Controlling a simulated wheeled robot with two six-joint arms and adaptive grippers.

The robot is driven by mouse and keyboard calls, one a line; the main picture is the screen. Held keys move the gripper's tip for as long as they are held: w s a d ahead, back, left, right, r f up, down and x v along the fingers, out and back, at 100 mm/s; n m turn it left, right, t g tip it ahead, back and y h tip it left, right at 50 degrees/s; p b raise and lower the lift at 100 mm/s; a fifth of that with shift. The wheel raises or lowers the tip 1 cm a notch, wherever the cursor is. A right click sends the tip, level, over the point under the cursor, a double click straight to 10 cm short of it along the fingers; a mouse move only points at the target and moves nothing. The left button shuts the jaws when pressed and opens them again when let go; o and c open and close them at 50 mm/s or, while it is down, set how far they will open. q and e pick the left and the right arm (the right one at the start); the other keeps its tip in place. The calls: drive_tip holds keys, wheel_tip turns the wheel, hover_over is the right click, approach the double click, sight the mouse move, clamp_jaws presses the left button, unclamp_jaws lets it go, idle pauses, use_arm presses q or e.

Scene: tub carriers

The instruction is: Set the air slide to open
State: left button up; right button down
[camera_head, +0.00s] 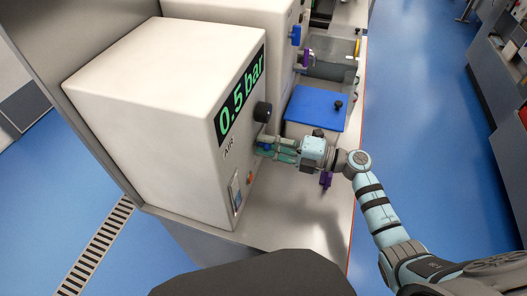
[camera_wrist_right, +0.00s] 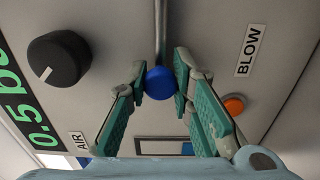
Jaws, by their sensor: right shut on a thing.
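The air slide is on the front of the white AIR box (camera_head: 165,85). Its round blue knob (camera_wrist_right: 160,83) sits at the end of a straight grey track (camera_wrist_right: 160,30) in the right wrist view. My right gripper (camera_head: 270,150) reaches the panel from the right in the head view. It is shut on the blue knob, with its green finger pads on either side of it in the wrist view (camera_wrist_right: 158,85). The track beyond the knob is hidden by the gripper. My left gripper is not in view.
A black dial (camera_wrist_right: 59,58) and a green "0.5 bar" display (camera_head: 241,93) are on the same panel. An orange button (camera_wrist_right: 233,105) is close beside the fingers, near the BLOW label (camera_wrist_right: 250,50). A blue-lidded tub (camera_head: 315,107) stands behind the gripper.

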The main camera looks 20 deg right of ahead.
drive_tip(key=shift+r, duration=0.1)
drive_tip(key=c, duration=1.4)
unclamp_jaws()
drive_tip(key=shift+w+d, duration=0.15)
drive_tip(key=v, duration=1.2)
drive_tip(key=shift+f, duration=0.25)
